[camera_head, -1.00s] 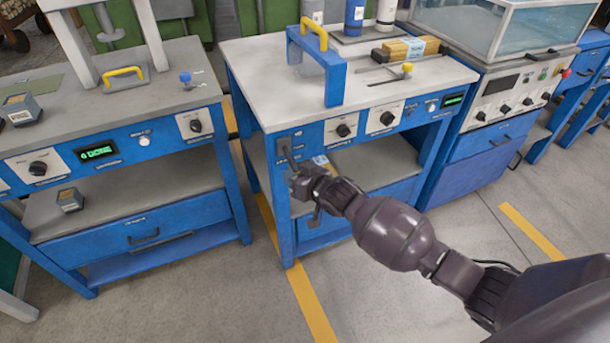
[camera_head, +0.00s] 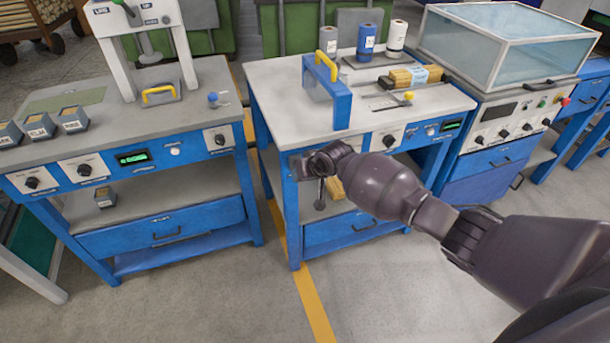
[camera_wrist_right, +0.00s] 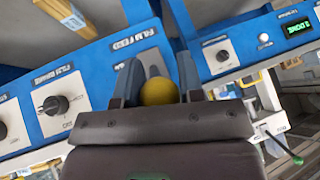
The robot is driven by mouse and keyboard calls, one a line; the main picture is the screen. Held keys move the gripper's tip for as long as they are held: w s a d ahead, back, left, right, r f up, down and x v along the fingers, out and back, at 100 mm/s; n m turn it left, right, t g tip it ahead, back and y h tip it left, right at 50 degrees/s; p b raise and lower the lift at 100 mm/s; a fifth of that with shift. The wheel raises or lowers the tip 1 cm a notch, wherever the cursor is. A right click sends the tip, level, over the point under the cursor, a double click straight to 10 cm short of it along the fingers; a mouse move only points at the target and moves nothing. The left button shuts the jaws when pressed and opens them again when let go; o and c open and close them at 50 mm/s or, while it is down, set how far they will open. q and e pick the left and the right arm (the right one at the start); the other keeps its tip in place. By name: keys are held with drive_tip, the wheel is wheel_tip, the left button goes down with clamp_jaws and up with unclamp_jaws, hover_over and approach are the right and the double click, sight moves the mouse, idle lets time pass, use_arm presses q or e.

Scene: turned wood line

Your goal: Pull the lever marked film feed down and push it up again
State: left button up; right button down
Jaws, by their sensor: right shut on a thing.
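The film feed lever is on the blue front panel of the middle bench, at its left end. In the right wrist view its yellow ball knob (camera_wrist_right: 158,91) sits between the two fingers of my right gripper (camera_wrist_right: 158,82), which is shut on it. The FILM FEED label (camera_wrist_right: 135,43) is on the panel just beside the knob. In the head view my right gripper (camera_head: 303,165) is at the panel's left end and hides the lever, so its exact angle is unclear there. My left gripper is not in view.
The middle bench (camera_head: 280,90) carries a blue guard with a yellow handle (camera_head: 326,67), rolls and a wood bundle (camera_head: 400,78). The film brake knob (camera_wrist_right: 55,103) is near the lever. A left bench (camera_head: 190,112) stands across a narrow gap. A glass-covered machine (camera_head: 500,45) stands right.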

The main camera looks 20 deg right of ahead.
drive_tip(key=shift+w+r, duration=0.35)
drive_tip(key=shift+r, duration=0.3)
drive_tip(key=shift+w+r, duration=0.1)
drive_tip(key=shift+r, duration=0.1)
drive_tip(key=c, duration=0.9)
unclamp_jaws()
drive_tip(key=shift+o, duration=0.7)
drive_tip(key=shift+f, duration=0.2)
drive_tip(key=p+v, duration=0.3)
drive_tip(key=v, duration=0.8)
